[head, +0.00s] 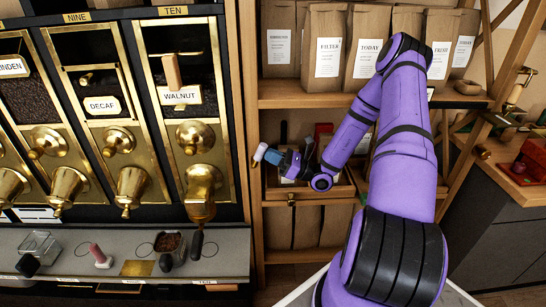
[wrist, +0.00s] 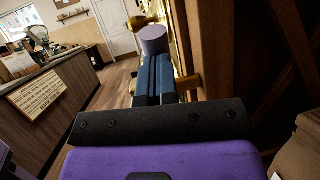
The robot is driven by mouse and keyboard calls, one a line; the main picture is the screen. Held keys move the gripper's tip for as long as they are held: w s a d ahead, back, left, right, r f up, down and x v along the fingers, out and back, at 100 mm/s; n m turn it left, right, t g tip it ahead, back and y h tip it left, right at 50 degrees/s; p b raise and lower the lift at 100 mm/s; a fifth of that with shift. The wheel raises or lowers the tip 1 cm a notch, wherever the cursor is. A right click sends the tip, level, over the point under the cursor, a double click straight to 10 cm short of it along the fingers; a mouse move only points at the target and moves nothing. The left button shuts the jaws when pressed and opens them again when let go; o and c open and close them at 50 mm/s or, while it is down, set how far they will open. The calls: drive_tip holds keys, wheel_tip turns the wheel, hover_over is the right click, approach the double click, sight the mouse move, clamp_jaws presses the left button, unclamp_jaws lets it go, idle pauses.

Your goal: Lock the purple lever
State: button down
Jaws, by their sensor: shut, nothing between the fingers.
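My gripper (head: 273,157) is shut and empty in front of the wooden post between the bins and the shelves. In the wrist view its two dark blue fingers (wrist: 153,62) lie together. A pale lavender cylinder (wrist: 153,40) stands just beyond the fingertips there. It appears to be the purple lever's handle. In the head view a pale-ended piece (head: 260,152) sits at the fingertips, probably the same thing. I cannot tell whether the fingers touch it. The lever's mount and its lock position are not clear.
Brass-fronted bins, including bin TEN labelled Walnut (head: 181,96), stand left of the gripper. Their brass spouts (head: 201,185) jut out above a grey ledge (head: 225,262) holding scoops. Shelves with paper bags (head: 326,45) stand behind my arm. A counter (wrist: 50,100) and open floor show at left in the wrist view.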

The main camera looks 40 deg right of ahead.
sight(265, 150)
drive_tip(key=shift+r, duration=0.1)
drive_tip(key=shift+w+a+r+n+g+h, duration=0.25)
drive_tip(key=shift+a+r+g+h, duration=0.15)
drive_tip(key=shift+g+h, duration=0.25)
drive_tip(key=shift+w+a+r+n+g+h, duration=0.25)
drive_tip(key=shift+a+r+g+h, duration=0.15)
drive_tip(key=shift+g, duration=0.35)
drive_tip(key=shift+w+a+r, duration=0.15)
drive_tip(key=shift+d, duration=0.2)
drive_tip(key=r+v, duration=0.1)
drive_tip(key=v, duration=1.2)
drive_tip(key=shift+s+d, duration=0.2)
drive_tip(key=shift+s, duration=0.25)
drive_tip(key=shift+a+r, duration=0.1)
drive_tip(key=shift+r, duration=0.1)
